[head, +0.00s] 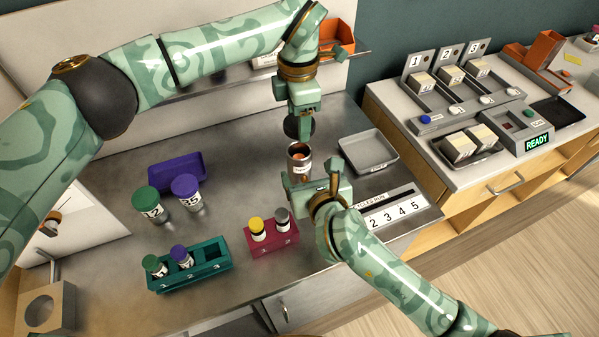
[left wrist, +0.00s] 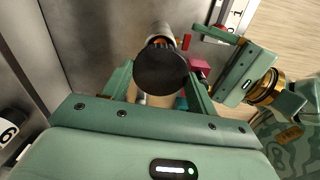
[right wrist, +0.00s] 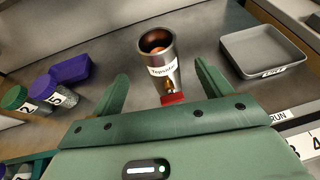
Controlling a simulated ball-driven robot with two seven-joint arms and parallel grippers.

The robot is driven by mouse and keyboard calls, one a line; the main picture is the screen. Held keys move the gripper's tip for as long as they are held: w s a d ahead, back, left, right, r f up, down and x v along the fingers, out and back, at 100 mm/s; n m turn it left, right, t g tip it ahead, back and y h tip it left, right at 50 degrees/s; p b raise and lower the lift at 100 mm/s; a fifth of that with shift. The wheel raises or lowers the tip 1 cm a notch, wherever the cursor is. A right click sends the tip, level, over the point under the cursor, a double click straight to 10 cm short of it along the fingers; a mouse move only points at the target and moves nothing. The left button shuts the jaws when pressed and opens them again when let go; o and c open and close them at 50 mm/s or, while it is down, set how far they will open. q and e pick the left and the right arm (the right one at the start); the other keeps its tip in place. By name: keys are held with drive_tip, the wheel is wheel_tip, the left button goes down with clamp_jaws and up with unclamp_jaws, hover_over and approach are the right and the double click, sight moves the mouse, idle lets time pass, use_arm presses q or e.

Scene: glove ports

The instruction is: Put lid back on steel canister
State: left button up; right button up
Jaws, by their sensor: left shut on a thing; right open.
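The steel canister (head: 299,167) stands upright and open on the bench, with something orange-brown inside. It also shows in the right wrist view (right wrist: 165,76), with a white label facing that camera. My left gripper (head: 301,122) is shut on the dark round lid (head: 291,128) and holds it above the canister, apart from it. In the left wrist view the lid (left wrist: 160,72) hides much of the canister. My right gripper (head: 313,180) is open and low at the canister's near side. In the right wrist view its fingers lie to either side of the canister; contact is not visible.
A grey tray (head: 369,152) lies right of the canister. A magenta rack (head: 271,240) with two vials and a teal rack (head: 190,266) stand nearer. Green-capped (head: 147,203) and purple-capped (head: 186,192) jars and a purple tray (head: 177,172) are left. Bare bench lies between.

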sight(303, 166)
drive_tip(key=x, duration=0.7)
drive_tip(key=shift+w, duration=0.25)
drive_tip(key=c, duration=1.5)
use_arm(q)
drive_tip(key=shift+f, duration=2.5)
use_arm(e)
drive_tip(key=shift+f, duration=0.1)
